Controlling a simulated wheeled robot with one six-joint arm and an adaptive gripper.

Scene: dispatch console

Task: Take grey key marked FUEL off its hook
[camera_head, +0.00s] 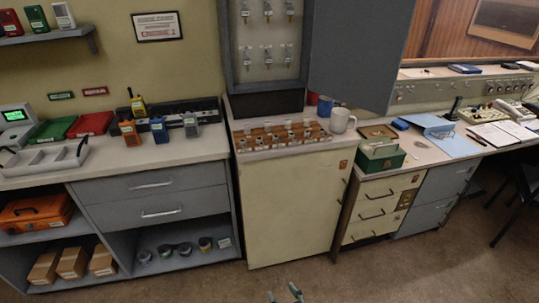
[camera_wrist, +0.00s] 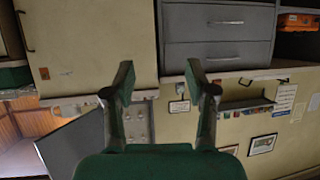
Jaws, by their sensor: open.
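Several keys hang on hooks in two rows inside the open grey key cabinet (camera_head: 228,50) on the wall. One row of keys (camera_head: 267,12) is near the top and another row of keys (camera_head: 267,56) is below it. The tags are too small to read, so I cannot tell which key is marked FUEL. My gripper (camera_head: 285,293) shows at the bottom of the head view, low and well apart from the cabinet. In the wrist view my gripper (camera_wrist: 161,85) is open, with nothing between its fingers. The cabinet (camera_wrist: 138,122) appears upside down there, with small keys inside.
The cabinet door (camera_head: 355,50) stands open to the right. Below is a cream cupboard (camera_head: 290,210) with a wooden rack (camera_head: 285,137) of small items and a white mug (camera_head: 340,120) on top. Radios (camera_head: 158,130) stand on the left counter. Floor (camera_head: 390,270) in front is clear.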

